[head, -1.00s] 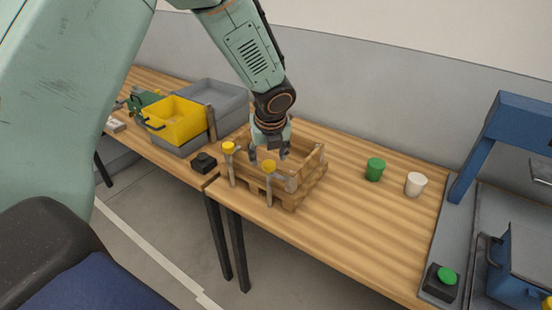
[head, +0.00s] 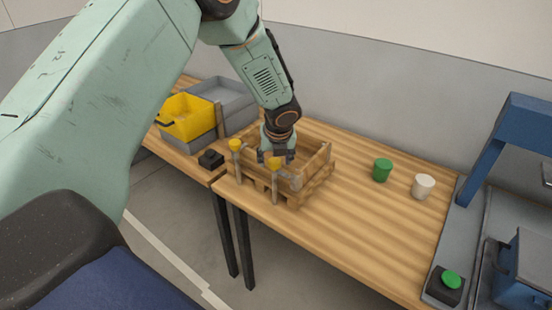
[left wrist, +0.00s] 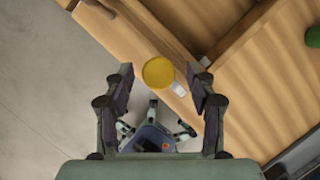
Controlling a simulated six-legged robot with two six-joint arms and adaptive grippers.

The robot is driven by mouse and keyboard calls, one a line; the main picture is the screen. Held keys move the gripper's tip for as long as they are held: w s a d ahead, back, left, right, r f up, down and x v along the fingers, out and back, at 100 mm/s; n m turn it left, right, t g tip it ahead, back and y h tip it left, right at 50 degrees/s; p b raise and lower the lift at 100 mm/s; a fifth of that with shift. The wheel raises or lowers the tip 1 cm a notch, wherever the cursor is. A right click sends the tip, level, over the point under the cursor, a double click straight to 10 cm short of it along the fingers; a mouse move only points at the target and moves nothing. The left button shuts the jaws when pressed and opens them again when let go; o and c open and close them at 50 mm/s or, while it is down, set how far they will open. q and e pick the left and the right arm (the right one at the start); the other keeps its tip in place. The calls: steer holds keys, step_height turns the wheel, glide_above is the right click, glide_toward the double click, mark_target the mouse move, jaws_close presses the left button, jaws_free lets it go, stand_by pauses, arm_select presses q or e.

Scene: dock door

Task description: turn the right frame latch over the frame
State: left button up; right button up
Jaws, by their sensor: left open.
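The wooden frame (head: 317,167) sits on a pallet-like base at the left end of the near table. Two latches with yellow round tops stand at its front side, the left latch (head: 235,145) and the right latch (head: 274,164). My left gripper (head: 276,157) is open at the right latch, partly behind its yellow top. In the left wrist view, the yellow top (left wrist: 158,72) lies between the spread fingers of my left gripper (left wrist: 161,80), with gaps on both sides. A small pale piece shows beside it. My right gripper is not in view.
A green cup (head: 382,170) and a white cup (head: 423,187) stand right of the frame. A black box (head: 211,159) and a yellow bin (head: 187,119) are on the left. A blue press (head: 497,150) stands far right. The table between the frame and cups is clear.

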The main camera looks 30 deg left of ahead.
arm_select(q)
steer(key=shift+s+a, duration=0.1)
steer(key=shift+a, duration=0.1)
steer(key=shift+c, duration=0.9)
steer(key=shift+d, duration=0.2)
steer(key=c, duration=0.4)
steer(key=shift+a, duration=0.1)
steer(key=c, duration=0.5)
steer(key=shift+c, duration=0.2)
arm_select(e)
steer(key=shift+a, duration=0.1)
